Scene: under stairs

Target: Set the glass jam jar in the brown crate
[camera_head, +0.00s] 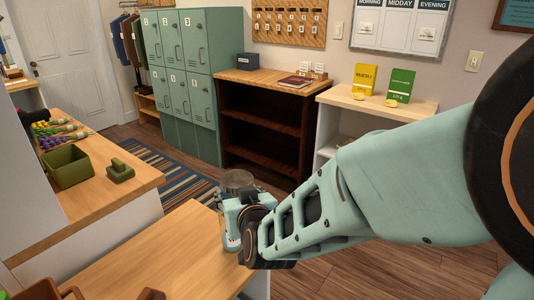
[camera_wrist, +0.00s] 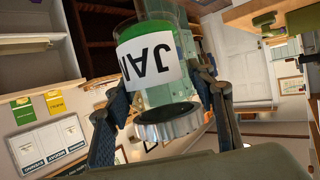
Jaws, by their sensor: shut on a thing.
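The glass jam jar (camera_wrist: 155,75) has a white label, a green band and a grey metal lid. My gripper (camera_wrist: 160,92) is shut on it, with one finger on each side. In the head view my gripper (camera_head: 240,215) partly hides the jar; its grey lid (camera_head: 238,179) shows at the top, and it looks upright beyond the near counter's edge. A brown container (camera_head: 45,289), apparently the crate, is cut off at the bottom left; its inside is mostly hidden.
The near wooden counter (camera_head: 150,255) has clear room in its middle. A small brown thing (camera_head: 151,294) is cut off at its front. Dark shelves (camera_head: 262,120) stand behind.

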